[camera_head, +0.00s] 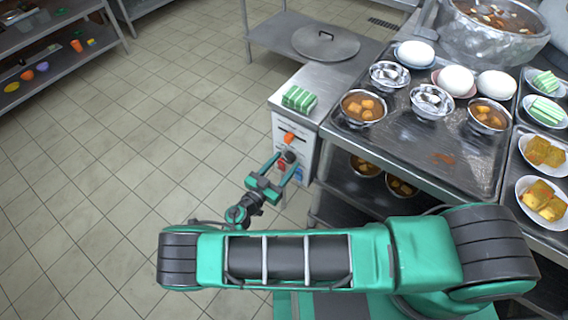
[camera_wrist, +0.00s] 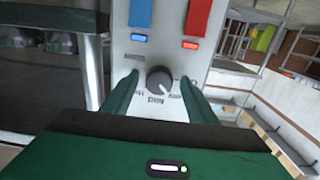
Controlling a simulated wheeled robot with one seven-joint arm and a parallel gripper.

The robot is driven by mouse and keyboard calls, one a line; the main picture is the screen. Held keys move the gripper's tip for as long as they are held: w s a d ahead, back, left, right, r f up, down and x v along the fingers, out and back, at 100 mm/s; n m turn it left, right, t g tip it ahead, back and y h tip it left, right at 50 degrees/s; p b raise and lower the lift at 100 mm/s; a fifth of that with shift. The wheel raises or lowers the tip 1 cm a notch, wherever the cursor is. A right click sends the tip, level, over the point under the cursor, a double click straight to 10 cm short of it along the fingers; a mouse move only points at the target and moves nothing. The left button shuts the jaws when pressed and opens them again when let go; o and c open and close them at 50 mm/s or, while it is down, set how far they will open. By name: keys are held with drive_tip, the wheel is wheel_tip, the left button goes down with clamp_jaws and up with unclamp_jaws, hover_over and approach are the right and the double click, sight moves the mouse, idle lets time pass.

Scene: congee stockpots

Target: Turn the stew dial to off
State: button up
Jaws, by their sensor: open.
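The dial is a dark grey round knob (camera_wrist: 159,80) on a white control panel (camera_wrist: 170,50), with small printed labels around it that are hard to read. It also shows as a dark knob (camera_head: 290,157) on the front of the steel counter unit in the head view. My gripper (camera_head: 288,160) is open in front of the panel. In the wrist view its two green fingers (camera_wrist: 159,86) stand on either side of the dial, with a visible gap at each side. I cannot tell how deep the fingertips reach or exactly where the dial points.
A blue switch (camera_wrist: 140,12) and a red switch (camera_wrist: 200,15) with lit indicators sit close to the dial. An orange part (camera_head: 289,138) is above it in the head view. A tray (camera_head: 343,131) of bowls stands at right. Tiled floor (camera_head: 130,130) is clear at left.

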drive_tip(key=c, duration=1.1)
drive_tip(key=shift+o, duration=0.2)
drive_tip(key=shift+n, duration=0.3)
drive_tip(key=n, duration=0.3)
drive_tip(key=shift+n, duration=0.3)
drive_tip(key=n, duration=0.4)
drive_tip(key=shift+a+n, duration=0.1)
drive_tip(key=shift+n, duration=0.3)
